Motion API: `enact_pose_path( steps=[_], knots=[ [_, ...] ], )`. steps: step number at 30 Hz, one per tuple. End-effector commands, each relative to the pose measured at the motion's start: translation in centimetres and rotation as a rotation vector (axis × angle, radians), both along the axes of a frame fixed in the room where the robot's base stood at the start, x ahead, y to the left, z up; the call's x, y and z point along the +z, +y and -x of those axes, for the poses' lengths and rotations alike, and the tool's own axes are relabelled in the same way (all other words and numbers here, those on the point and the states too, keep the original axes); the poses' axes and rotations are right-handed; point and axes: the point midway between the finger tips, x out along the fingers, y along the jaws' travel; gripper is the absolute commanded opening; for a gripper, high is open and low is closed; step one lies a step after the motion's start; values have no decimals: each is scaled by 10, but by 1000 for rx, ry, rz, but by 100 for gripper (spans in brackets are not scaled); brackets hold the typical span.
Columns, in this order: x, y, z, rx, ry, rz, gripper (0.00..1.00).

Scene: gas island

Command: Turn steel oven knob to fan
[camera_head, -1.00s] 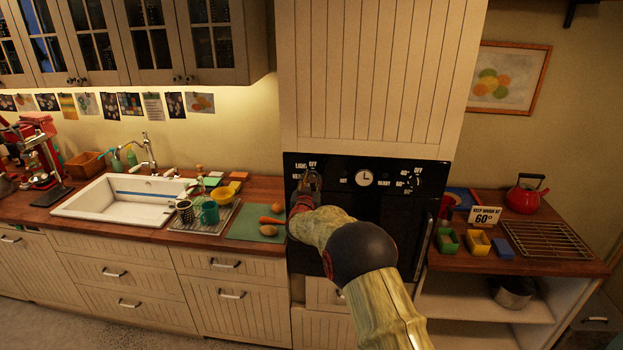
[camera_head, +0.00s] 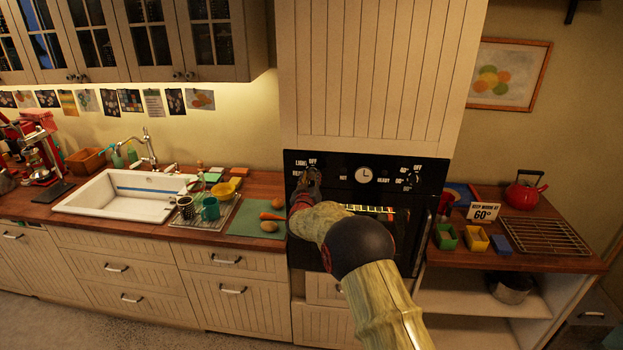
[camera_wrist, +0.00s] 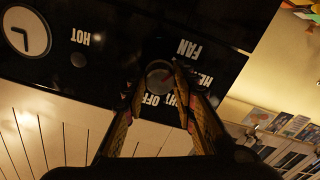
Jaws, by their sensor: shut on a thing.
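The steel oven knob (camera_wrist: 160,76) is at the left of the black oven panel (camera_head: 338,165). In the wrist view it sits between the fingertips of my gripper (camera_wrist: 160,82), which is shut on it. In the head view my gripper (camera_head: 308,182) is at the panel and hides most of the knob. I cannot tell which way the knob points.
A round clock (camera_head: 364,174) is mid-panel, with another knob (camera_head: 413,178) to its right. On the right counter are a red kettle (camera_head: 525,190), a wire rack (camera_head: 546,237) and a 60° sign (camera_head: 484,212). A green board (camera_head: 257,222) lies left of the oven.

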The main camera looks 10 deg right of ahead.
Motion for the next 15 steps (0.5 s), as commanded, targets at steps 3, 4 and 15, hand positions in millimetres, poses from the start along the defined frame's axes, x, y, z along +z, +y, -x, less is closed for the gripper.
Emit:
enact_pose_path(
  steps=[3,4,15],
  knots=[
    [-5,0,1,0,8,0,2],
    [-5,0,1,0,8,0,28],
    [-2,0,0,0,3,-2,45]
  ],
)
